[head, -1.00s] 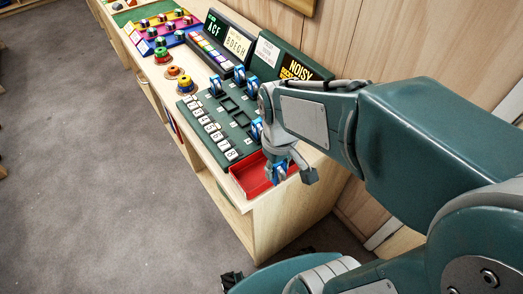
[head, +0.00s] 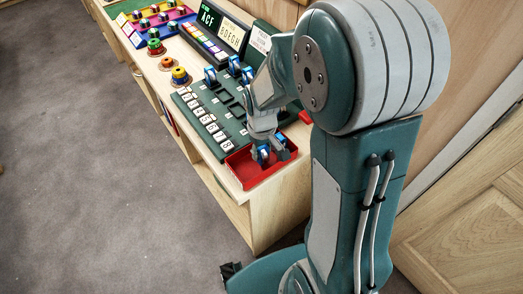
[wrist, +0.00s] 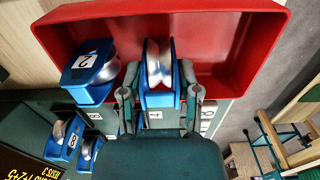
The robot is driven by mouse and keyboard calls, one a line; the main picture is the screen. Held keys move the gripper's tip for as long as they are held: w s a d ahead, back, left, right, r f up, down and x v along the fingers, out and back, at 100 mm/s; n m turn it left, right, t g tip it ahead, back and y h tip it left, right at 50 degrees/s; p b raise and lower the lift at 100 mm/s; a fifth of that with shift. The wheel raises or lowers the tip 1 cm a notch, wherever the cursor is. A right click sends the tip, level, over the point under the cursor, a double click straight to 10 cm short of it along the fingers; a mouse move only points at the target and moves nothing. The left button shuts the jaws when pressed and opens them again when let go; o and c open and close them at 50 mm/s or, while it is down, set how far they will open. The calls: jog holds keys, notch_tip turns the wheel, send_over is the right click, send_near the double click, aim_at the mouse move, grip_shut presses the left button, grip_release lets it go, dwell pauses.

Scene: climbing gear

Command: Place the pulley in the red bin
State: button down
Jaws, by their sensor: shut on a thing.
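My gripper (wrist: 160,100) is shut on a blue pulley (wrist: 158,75) with a silver wheel. In the wrist view the pulley overlaps the floor of the red bin (wrist: 240,55). In the head view my gripper (head: 272,153) is low at the bin (head: 238,168), with blue showing between its fingers. I cannot tell whether the pulley touches the bin floor. Another blue pulley marked 2 (wrist: 92,68) is left of my gripper in the wrist view, at the bin's near left corner. My arm hides part of the bin in the head view.
A dark green board (head: 215,112) with numbered white tiles lies beside the bin. More blue pulleys (head: 235,66) stand on it. Coloured spools (head: 179,76) and sign panels (head: 207,20) are farther along the bench. The bench's front edge runs close to the bin.

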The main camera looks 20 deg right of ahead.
jog(key=shift+f, duration=0.25)
jog(key=shift+c, duration=1.5)
grip_release()
jog(key=shift+f, duration=0.1)
notch_tip(320, 180, up, 12)
jog(key=shift+f, duration=0.2)
jog(key=shift+s+r, duration=0.2)
jog(key=shift+r, duration=0.4)
jog(key=s+r+m+t, duration=0.3)
jog(key=s+r+t, duration=0.2)
jog(key=s, duration=0.9)
notch_tip(320, 180, up, 4)
jog(key=shift+f+m+t, duration=0.2)
jog(key=shift+m+t, duration=0.1)
